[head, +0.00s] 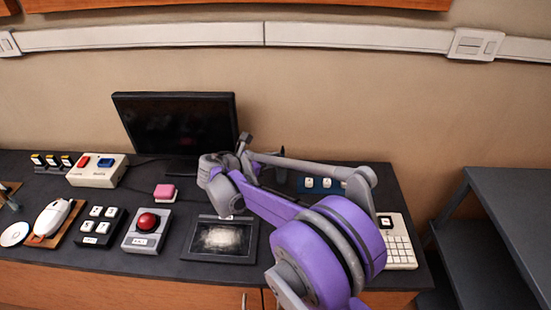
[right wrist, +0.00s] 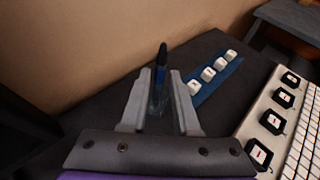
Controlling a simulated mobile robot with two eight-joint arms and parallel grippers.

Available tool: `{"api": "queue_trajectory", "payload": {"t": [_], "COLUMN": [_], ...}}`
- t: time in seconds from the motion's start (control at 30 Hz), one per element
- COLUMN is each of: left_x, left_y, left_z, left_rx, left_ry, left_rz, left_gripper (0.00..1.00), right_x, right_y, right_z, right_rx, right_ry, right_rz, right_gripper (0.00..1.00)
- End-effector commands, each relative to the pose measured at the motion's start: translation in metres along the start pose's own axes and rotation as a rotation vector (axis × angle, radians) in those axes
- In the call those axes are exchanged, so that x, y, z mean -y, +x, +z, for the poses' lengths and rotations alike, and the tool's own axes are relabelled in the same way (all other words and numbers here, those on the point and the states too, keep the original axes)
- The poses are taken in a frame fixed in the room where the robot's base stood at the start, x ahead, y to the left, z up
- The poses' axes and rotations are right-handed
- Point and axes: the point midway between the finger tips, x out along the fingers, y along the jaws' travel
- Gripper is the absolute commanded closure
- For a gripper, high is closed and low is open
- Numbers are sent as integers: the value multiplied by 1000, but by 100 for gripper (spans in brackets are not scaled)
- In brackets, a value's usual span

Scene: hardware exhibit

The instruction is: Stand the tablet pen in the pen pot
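A slim upright pen with a dark top and blue lower part (right wrist: 161,62) shows in the right wrist view. Its lower end is inside a small see-through pot (right wrist: 157,100), which is hard to make out. My right gripper (right wrist: 158,74) is open, with one finger on each side of the pen and gaps showing. In the head view the purple right arm hides most of the gripper and pot; a dark upright tip (head: 281,152) shows behind the arm. The tablet (head: 222,239) lies flat on the table. My left gripper is out of view.
A blue strip with white keys (right wrist: 215,70) lies just right of the pot. The wall is close behind.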

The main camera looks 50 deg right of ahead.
Motion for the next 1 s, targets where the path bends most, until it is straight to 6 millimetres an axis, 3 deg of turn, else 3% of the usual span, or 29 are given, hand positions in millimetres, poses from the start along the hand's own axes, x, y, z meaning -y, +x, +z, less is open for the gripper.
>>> {"api": "queue_trajectory", "payload": {"t": [0.1, 0.47, 1.0], "left_x": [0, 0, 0], "left_y": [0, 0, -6], "left_z": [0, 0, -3], "left_rx": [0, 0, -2], "left_ry": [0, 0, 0], "left_rz": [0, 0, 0], "left_gripper": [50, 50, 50], "right_x": [0, 0, 0], "right_y": [0, -6, -100], "right_z": [0, 0, 0], "right_rx": [0, 0, 0], "right_ry": [0, -1, -1], "right_rz": [0, 0, 2], "right_gripper": [52, 52, 52]}}
